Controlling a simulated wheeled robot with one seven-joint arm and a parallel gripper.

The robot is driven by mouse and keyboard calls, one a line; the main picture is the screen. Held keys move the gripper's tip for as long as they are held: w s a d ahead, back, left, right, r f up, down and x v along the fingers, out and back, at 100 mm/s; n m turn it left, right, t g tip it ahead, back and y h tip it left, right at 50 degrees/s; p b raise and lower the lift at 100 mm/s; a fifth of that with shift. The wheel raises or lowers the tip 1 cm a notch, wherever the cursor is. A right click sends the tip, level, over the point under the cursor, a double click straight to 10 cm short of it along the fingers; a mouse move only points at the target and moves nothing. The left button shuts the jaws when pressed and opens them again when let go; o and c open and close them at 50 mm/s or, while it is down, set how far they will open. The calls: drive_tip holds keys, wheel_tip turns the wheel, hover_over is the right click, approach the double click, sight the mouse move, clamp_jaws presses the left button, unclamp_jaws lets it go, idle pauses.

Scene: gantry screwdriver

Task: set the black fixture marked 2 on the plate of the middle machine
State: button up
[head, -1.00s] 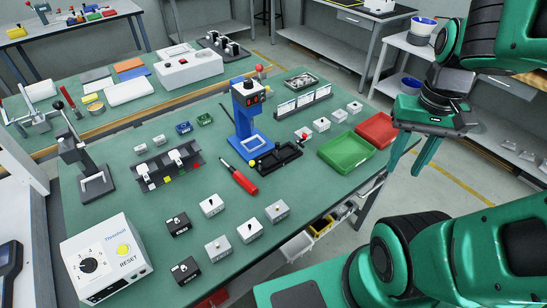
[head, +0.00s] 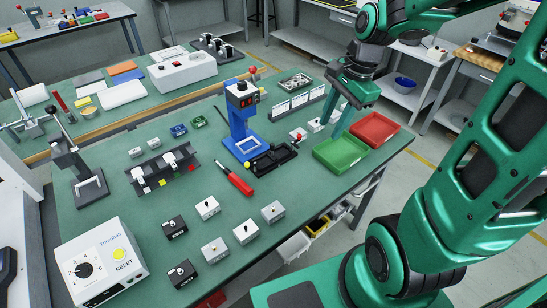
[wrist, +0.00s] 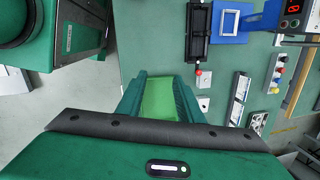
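The middle machine is a blue press (head: 240,108) with a square blue plate (head: 256,141) at its foot; the plate also shows in the wrist view (wrist: 246,14). Two small black blocks, one upper (head: 175,229) and one lower (head: 183,273), sit on the table at front left; their markings are too small to read. A flat black tray-like fixture (head: 272,159) lies just right of the plate, and it also shows in the wrist view (wrist: 199,35). My gripper (head: 332,115) is open and empty, fingers pointing down near the green tray (head: 342,153).
A red tray (head: 375,130) stands at the table's right edge. A red-handled screwdriver (head: 238,183), several light blocks (head: 247,231) and a white control box (head: 105,272) stand at the front. A grey press (head: 75,165) is at left.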

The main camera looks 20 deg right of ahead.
drive_tip(key=w+a+f+m+y, duration=0.2)
drive_tip(key=w+a+f+m, duration=0.1)
drive_tip(key=w+a+m, duration=0.55)
drive_tip(key=shift+n+t, duration=0.3)
drive_tip(key=shift+n, duration=0.45)
drive_tip(key=x, duration=0.3)
drive_tip(key=w+x, duration=0.1)
drive_tip(key=x, duration=0.7)
drive_tip(key=shift+w+d+r, duration=0.15)
drive_tip(key=shift+w+d, duration=0.1)
drive_tip(key=shift+w, duration=0.05)
clamp_jaws()
drive_tip(key=shift+r, duration=0.1)
